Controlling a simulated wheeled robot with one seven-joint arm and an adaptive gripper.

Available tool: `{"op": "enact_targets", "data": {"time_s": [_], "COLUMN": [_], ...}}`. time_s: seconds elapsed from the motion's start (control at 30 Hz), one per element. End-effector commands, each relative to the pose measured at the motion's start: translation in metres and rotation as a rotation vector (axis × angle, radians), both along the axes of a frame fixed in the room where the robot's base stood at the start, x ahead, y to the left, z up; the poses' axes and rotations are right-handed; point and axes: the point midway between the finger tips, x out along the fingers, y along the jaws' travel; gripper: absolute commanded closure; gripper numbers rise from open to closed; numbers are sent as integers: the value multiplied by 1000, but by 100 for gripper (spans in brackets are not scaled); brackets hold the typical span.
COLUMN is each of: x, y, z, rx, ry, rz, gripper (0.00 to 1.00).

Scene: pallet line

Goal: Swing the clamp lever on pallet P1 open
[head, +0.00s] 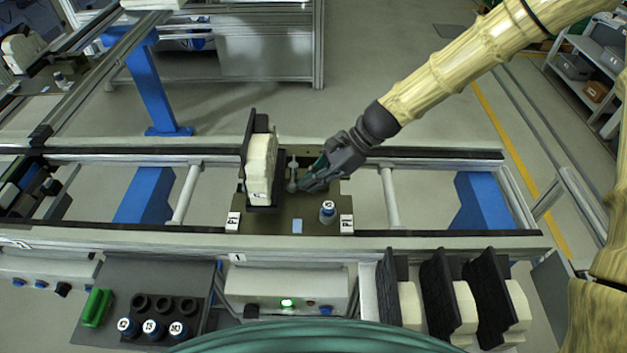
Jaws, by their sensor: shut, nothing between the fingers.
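Pallet P1 (268,220) sits on the conveyor rails in the middle of the head view, with a label at each front corner. A cream block with a dark plate (262,170) stands upright on its left half. A thin grey upright piece with a rounded end, seemingly the clamp lever (292,172), is just right of the block. My gripper (304,185) is shut and empty, reaching in from the upper right. Its fingertips are close to the lever's right side; I cannot tell whether they touch. The lever's pivot is hard to make out.
A round labelled piece (328,209) stands at the pallet's front right. In front of the conveyor are a rack with several labelled cylinders (154,328), a green handle (96,308), a box with a lit green button (288,302) and several cream-and-black blocks (463,310).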

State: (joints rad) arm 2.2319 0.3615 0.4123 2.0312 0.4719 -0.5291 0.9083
Motion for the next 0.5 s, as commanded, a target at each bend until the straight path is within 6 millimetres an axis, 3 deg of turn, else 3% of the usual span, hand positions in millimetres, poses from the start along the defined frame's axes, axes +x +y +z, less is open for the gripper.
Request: {"op": "enact_targets", "data": {"time_s": [0.5], "x": [8], "y": [-46], "z": [18], "rx": [0], "ry": [-2], "rz": [4], "gripper": [100]}}
